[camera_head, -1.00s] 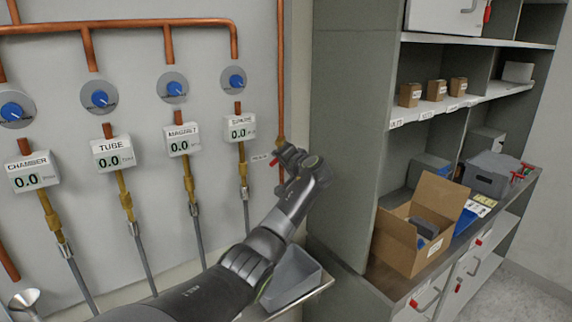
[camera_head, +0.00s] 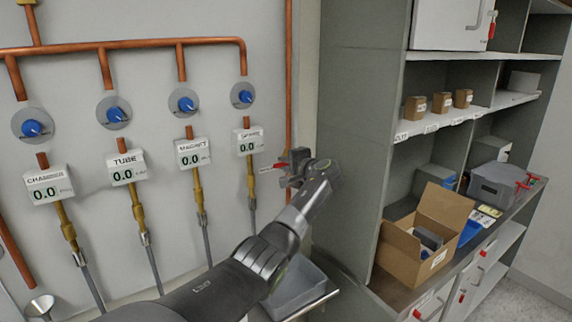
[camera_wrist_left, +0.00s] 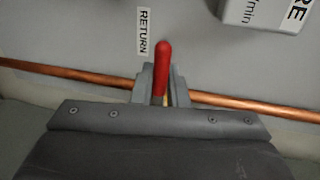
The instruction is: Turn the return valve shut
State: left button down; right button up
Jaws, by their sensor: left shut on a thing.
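The return valve's red handle (camera_wrist_left: 162,66) shows in the left wrist view between the fingers of my left gripper (camera_wrist_left: 162,86), beside the RETURN label (camera_wrist_left: 144,31). It lies across the copper pipe (camera_wrist_left: 72,74), roughly at a right angle to it. In the head view the red handle tip (camera_head: 279,165) sticks out left of my left gripper (camera_head: 291,166), which is shut on the handle at the wall pipe (camera_head: 288,90). The valve body is mostly hidden by the gripper. My right gripper is not in view.
Several gauges reading 0.0, including one (camera_head: 194,153), and blue knobs (camera_head: 185,103) line the wall to the left. A grey bin (camera_head: 298,287) is below my arm. A grey cabinet (camera_head: 355,130) stands close on the right, with an open cardboard box (camera_head: 405,258).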

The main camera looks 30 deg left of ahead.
pick_arm(q)
jog(key=shift+a+r, duration=0.1)
jog(key=shift+a, duration=0.05)
jog(key=c, duration=1.7)
grip_release()
jog(key=shift+o, duration=0.9)
jog(key=shift+a, duration=0.15)
jog(key=shift+s+d, duration=0.1)
jog(key=shift+d, duration=0.4)
jog(key=b+v, duration=0.6)
jog(key=v, duration=1)
jog(key=shift+s, duration=0.15)
jog(key=shift+d, duration=0.15)
